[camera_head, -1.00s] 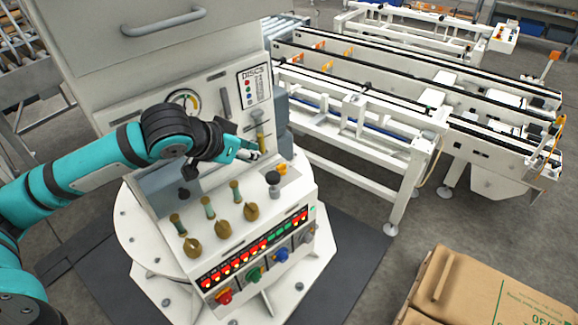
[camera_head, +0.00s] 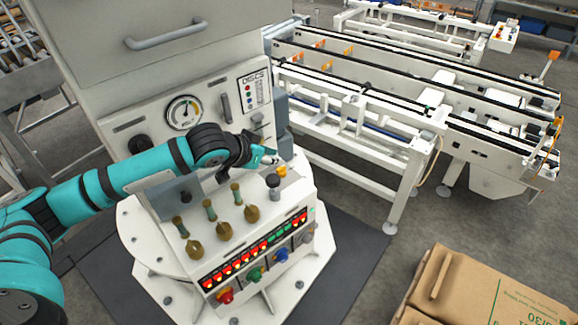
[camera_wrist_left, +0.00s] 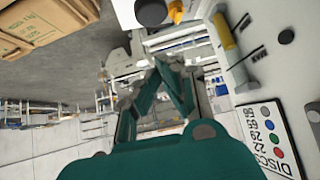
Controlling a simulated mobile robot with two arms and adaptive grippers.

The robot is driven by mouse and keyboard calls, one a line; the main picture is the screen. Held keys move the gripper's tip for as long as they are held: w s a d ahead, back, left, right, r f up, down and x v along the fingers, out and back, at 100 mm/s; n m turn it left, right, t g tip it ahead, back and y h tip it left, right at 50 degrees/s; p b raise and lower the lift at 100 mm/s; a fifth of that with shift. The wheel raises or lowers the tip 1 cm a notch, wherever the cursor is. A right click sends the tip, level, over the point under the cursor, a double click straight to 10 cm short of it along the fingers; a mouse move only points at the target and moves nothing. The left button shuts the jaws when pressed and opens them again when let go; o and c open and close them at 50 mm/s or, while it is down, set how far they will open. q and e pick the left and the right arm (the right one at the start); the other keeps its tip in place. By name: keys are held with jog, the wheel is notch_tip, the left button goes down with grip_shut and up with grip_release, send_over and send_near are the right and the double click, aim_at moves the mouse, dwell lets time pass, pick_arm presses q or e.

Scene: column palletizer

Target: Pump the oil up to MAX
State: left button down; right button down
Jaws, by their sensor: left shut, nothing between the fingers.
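A black round knob (camera_head: 273,181) on a short pale stem stands on the console's sloped top; it also shows at the top of the left wrist view (camera_wrist_left: 152,10). Beside it is a small yellow-orange part (camera_head: 282,171). My left gripper (camera_head: 273,158) is shut and empty, just behind and above the knob, apart from it. Its fingers point away from the panel in the left wrist view (camera_wrist_left: 163,66). A sight tube (camera_wrist_left: 226,40) with yellow oil and a grey end sits on the panel, with two dark marks beside it. My arm partly hides it in the head view. My right gripper is not seen.
Three brass-coloured levers (camera_head: 223,215) stand left of the knob. Lit buttons and coloured rotary knobs (camera_head: 254,274) line the console front. A round gauge (camera_head: 184,112) is on the panel. A white conveyor (camera_head: 390,135) stands right; cardboard boxes (camera_head: 490,290) lie front right.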

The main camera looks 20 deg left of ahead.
aim_at(274, 181)
pick_arm(q)
jog(key=f, duration=0.2)
jog(key=f+p, duration=0.1)
jog(key=shift+w+d+f, duration=0.15)
jog(key=shift+w+f, duration=0.15)
jog(key=shift+s+f, duration=0.1)
jog(key=shift+f, duration=0.45)
